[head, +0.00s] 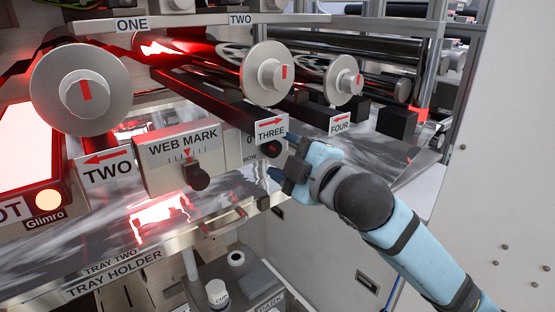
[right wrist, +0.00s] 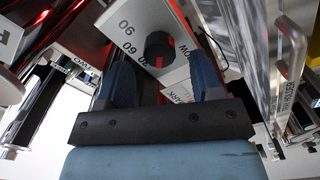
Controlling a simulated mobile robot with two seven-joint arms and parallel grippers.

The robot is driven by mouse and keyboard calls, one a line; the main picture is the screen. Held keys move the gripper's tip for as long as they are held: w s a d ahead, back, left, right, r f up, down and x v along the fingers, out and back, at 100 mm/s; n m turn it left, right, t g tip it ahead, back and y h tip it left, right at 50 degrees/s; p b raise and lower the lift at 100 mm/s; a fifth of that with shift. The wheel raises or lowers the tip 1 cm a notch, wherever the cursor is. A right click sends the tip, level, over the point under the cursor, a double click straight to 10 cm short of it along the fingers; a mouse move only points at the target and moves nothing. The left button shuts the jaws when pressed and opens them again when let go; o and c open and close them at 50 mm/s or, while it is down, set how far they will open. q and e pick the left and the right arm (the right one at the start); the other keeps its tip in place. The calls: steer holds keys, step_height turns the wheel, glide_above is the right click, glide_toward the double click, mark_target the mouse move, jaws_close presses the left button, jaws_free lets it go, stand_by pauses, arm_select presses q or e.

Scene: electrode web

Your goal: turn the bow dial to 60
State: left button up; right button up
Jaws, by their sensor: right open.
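The bow dial is a black round knob (head: 270,149) on a light box under the THREE label, with part of the word BOW below it. In the right wrist view the knob (right wrist: 159,49) sits on a pale face with the numbers 90 and 60 and a partly hidden lower one. My right gripper (head: 280,157) comes in from the right, just in front of the dial. In the right wrist view its two blue fingers (right wrist: 163,77) stand apart, one either side of the knob, apparently short of it. My left gripper is out of view.
The WEB MARK box (head: 183,160) with its own dark knob (head: 197,177) is left of the dial. Rollers (head: 340,45) and dark bars lie behind. The tray holder ledge (head: 115,278) runs below. A white panel (head: 500,130) stands at right.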

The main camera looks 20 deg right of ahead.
steer(key=shift+x, duration=0.95)
steer(key=shift+w, duration=0.25)
steer(key=c, duration=0.9)
